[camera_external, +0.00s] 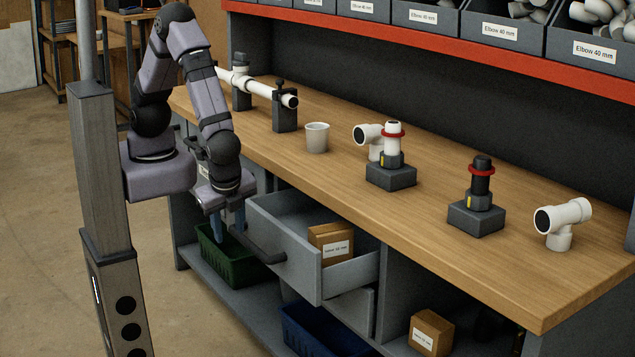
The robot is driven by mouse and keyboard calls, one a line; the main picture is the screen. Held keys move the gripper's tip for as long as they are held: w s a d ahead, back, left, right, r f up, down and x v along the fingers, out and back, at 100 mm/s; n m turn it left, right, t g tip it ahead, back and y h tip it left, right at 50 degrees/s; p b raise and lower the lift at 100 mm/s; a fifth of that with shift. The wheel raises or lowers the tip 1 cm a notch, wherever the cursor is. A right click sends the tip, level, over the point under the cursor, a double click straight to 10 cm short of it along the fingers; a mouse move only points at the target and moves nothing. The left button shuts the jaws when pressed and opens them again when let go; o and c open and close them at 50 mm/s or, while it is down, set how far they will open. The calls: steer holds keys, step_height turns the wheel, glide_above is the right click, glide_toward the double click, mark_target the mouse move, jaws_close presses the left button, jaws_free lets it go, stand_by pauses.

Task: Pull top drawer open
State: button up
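The top drawer (292,260) is a grey box under the wooden workbench. It stands pulled out from the bench front, and a cardboard box (331,244) with a white label sits inside it. A dark bar handle (262,247) runs along the drawer's front. My gripper (229,224) points down at the left end of this handle, with its bluish fingers close to it. Whether the fingers touch or grip the handle cannot be told from this view.
The bench top (430,235) holds a white cup (317,137), pipe fittings on dark stands, and a clamped white pipe. Below are a lower drawer (350,308), a green crate (222,262), a blue crate (310,335) and another cardboard box (431,333). Floor left of the drawer is clear.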

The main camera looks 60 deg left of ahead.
steer(key=shift+s+d+r, duration=0.15)
steer(key=shift+d+r, duration=0.1)
steer(key=shift+r, duration=0.4)
steer(key=s+a+f+m+t+y+b, duration=0.1)
steer(key=s+a+f+m+t+b, duration=0.15)
steer(key=f+b, duration=0.4)
steer(key=s+a+f+m+t+y+b, duration=0.1)
steer(key=a+f+m+t+b, duration=0.2)
steer(key=f, duration=0.7)
steer(key=s+a+f+m+t+y+b, duration=0.1)
steer(key=s+a+f+m+b, duration=0.15)
steer(key=f+b, duration=0.5)
steer(key=w+d+r+m+t, duration=0.2)
steer(key=r+m+t, duration=0.1)
steer(key=m, duration=0.4)
steer(key=w+d+r+m+t+p, duration=0.1)
steer(key=w+d+r+m+t, duration=0.1)
steer(key=r+m, duration=0.4)
steer(key=w+d+r+m+t, duration=0.2)
steer(key=r+m+t, duration=0.2)
steer(key=m, duration=0.6)
steer(key=shift+w+d+r+t+p, duration=0.25)
steer(key=shift+d+t+p, duration=0.1)
steer(key=shift+t+p, duration=0.1)
